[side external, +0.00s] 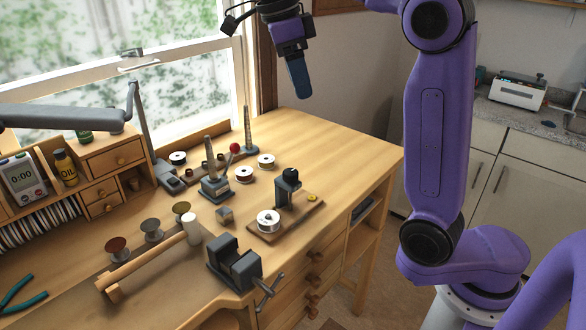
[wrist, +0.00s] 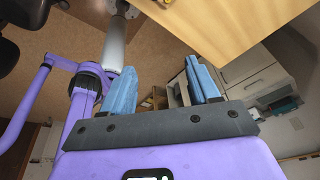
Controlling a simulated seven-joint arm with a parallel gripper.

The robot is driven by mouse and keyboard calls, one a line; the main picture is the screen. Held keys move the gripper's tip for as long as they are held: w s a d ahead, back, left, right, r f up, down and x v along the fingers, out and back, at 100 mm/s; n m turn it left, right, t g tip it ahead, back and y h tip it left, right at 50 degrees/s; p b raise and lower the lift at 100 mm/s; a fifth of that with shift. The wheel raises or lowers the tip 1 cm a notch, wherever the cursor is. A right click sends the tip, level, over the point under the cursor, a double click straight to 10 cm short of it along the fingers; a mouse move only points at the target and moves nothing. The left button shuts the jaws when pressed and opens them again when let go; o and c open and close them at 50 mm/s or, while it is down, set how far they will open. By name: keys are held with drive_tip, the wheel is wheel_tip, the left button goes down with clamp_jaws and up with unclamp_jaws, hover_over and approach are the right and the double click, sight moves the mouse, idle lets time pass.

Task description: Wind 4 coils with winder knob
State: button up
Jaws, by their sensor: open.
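My gripper (side external: 299,88) hangs in the air above the far side of the workbench, apart from everything. In the wrist view its blue fingers (wrist: 160,70) are spread with nothing between them. A wooden board (side external: 262,237) at the bench's right side carries a dark upright device (side external: 288,188), a white-rimmed spool (side external: 268,217) and a small yellow piece (side external: 312,198). A grey device (side external: 215,187) with a post and a red ball knob (side external: 235,148) stands behind it. I cannot tell for certain which part is the winder knob.
Several wire spools (side external: 244,174) stand near the grey device. A dark vise (side external: 234,264) sits at the front edge, beside a wooden mallet (side external: 150,262). A tall thin post (side external: 247,130) rises at the back. The bench's far right corner (side external: 345,148) is bare.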

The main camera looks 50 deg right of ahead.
sight(293, 169)
drive_tip(key=a+r+m+t+h, duration=0.1)
drive_tip(key=a+m+t+h, duration=0.25)
drive_tip(key=m+h, duration=0.6)
drive_tip(key=a+r+m+t+h, duration=0.2)
drive_tip(key=m+t+h, duration=0.25)
drive_tip(key=m, duration=1.05)
drive_tip(key=shift+n, duration=0.35)
wheel_tip(293, 169, down, 25)
drive_tip(key=shift+r, duration=0.2)
drive_tip(key=shift+w+d+g, duration=0.1)
drive_tip(key=shift+d+g, duration=0.2)
drive_tip(key=shift+d, duration=0.05)
drive_tip(key=shift+x, duration=3.3)
